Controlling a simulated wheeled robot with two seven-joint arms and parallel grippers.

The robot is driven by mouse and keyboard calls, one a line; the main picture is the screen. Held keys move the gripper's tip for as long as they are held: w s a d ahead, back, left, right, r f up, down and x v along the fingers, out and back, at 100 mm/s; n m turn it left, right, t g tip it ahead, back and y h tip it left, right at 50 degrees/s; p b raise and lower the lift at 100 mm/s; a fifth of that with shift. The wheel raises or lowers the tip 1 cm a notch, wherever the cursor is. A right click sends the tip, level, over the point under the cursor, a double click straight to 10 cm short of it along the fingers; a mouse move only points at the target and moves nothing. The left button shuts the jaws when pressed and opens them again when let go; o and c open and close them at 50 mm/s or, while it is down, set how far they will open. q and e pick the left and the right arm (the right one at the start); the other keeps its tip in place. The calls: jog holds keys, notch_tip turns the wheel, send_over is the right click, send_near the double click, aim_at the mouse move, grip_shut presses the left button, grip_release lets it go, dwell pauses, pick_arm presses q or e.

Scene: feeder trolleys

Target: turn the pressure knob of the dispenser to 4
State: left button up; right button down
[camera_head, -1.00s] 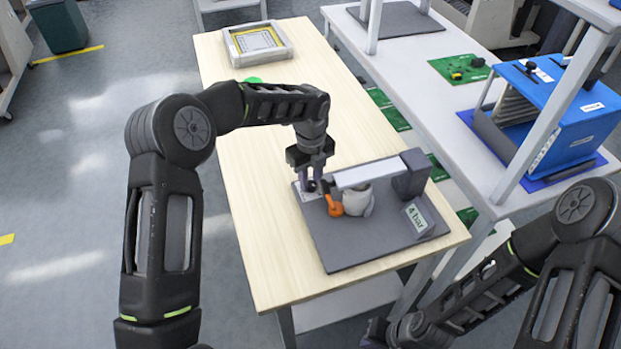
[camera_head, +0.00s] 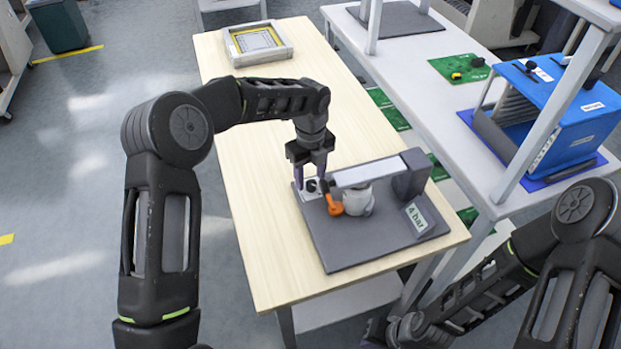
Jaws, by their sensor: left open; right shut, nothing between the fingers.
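The dispenser (camera_head: 408,174) stands on a dark grey base plate (camera_head: 347,249) on the wooden table, with a light bar, a white rounded body and an orange lever (camera_head: 333,206). A small black knob (camera_head: 312,186) sits on a white dial plate at the base's left corner. A tag reading "4 bar" (camera_head: 419,218) stands at the right. My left gripper (camera_head: 311,184) is open and points down at the knob, its fingers on either side; whether they touch it I cannot tell. The fingers hide part of the dial, and its marks are too small to read. My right gripper's fingers are not discernible at the bottom.
A framed screen (camera_head: 258,43) lies at the table's far end. A white shelf table (camera_head: 462,110) to the right holds a blue rack (camera_head: 562,110) and a green board (camera_head: 458,68). The wooden table's middle is clear under my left arm.

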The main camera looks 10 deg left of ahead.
aim_at(311, 183)
pick_arm(q)
notch_tip(311, 183, up, 6)
jog(key=shift+r, duration=0.25)
jog(key=shift+r, duration=0.1)
dwell(0.4)
